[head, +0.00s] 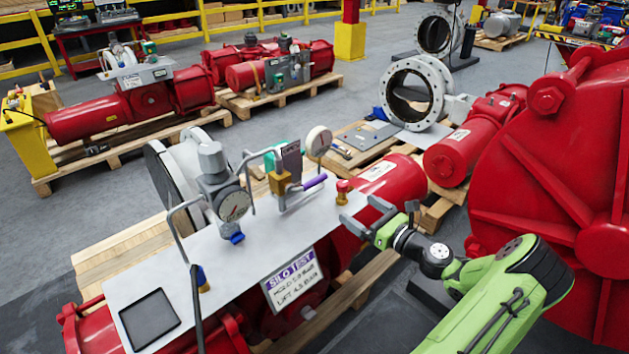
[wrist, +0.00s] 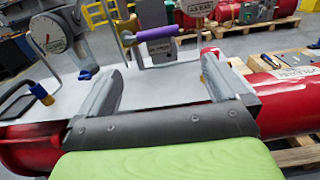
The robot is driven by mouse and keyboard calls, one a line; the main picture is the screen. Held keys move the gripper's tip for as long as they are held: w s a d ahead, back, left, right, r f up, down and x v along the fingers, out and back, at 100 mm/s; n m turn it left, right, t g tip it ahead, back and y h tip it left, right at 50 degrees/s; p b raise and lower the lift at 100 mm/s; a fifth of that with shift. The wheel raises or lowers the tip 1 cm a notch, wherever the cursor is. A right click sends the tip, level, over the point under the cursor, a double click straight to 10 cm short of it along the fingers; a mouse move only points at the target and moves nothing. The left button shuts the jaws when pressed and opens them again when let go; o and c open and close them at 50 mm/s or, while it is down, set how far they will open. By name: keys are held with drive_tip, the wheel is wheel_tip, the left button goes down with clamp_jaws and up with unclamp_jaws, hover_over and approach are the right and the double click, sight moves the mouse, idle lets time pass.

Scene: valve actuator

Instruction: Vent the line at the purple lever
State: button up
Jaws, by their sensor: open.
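The purple lever (head: 314,182) sticks out to the right from a brass valve body (head: 279,181) on the grey panel (head: 180,262) of the red actuator. In the wrist view the purple lever (wrist: 160,33) lies nearly level, beyond and above the space between my fingers. My gripper (head: 366,213) is open at the panel's right end, to the right of the lever and apart from it. In the wrist view my gripper (wrist: 162,75) has its two fingers wide apart with nothing between them. The red push knob (head: 343,187) stands close to my fingertips and is mostly hidden in the wrist view.
A pressure gauge (head: 235,206), bent grey tubing and a blue-handled valve (head: 203,278) stand on the panel left of the lever. A round gauge (head: 318,141) rises behind it. A large red housing (head: 560,190) is close right of my arm. The panel's middle is bare.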

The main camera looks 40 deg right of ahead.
sight(317, 182)
drive_tip(key=w+b, duration=0.1)
drive_tip(key=w, duration=0.4)
drive_tip(key=w+b, duration=0.1)
drive_tip(key=w, duration=0.4)
drive_tip(key=w+b, duration=0.1)
drive_tip(key=w, duration=0.4)
drive_tip(key=shift+w+a, duration=0.15)
drive_tip(key=shift+a, duration=0.25)
drive_tip(key=shift+r, duration=0.1)
drive_tip(key=c, duration=1.2)
